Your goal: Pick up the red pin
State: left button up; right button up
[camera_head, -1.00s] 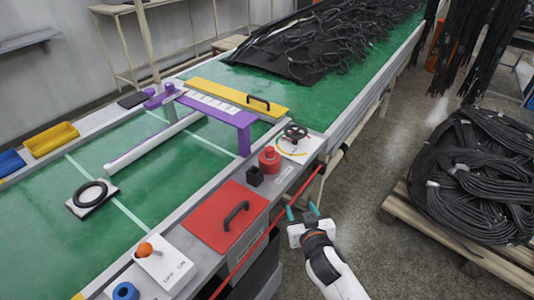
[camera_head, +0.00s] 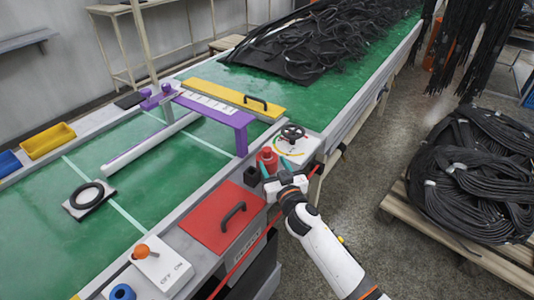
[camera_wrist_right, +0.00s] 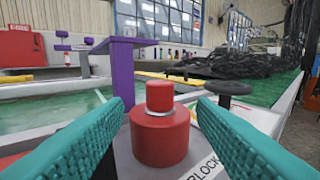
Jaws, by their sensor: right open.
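In the right wrist view the red pin (camera_wrist_right: 160,130) has a wide round base, a pale ring and a narrower top, and sits centred ahead between my fingers. My right gripper (camera_head: 275,172) is open, its teal fingers just in front of the pin. In the right wrist view my right gripper (camera_wrist_right: 160,120) shows one finger to each side of the pin, with no clear contact. My left gripper is not in view.
The handwheel (camera_head: 293,133) is behind right. A red panel with a black handle (camera_head: 222,218) lies nearer. A purple bracket (camera_head: 240,128) rises behind. Open floor lies right, before a pallet of hoses (camera_head: 470,175).

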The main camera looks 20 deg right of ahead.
aim_at(269, 154)
jog(key=w, duration=0.4)
jog(key=shift+w+r, duration=0.35)
jog(key=shift+w, duration=0.05)
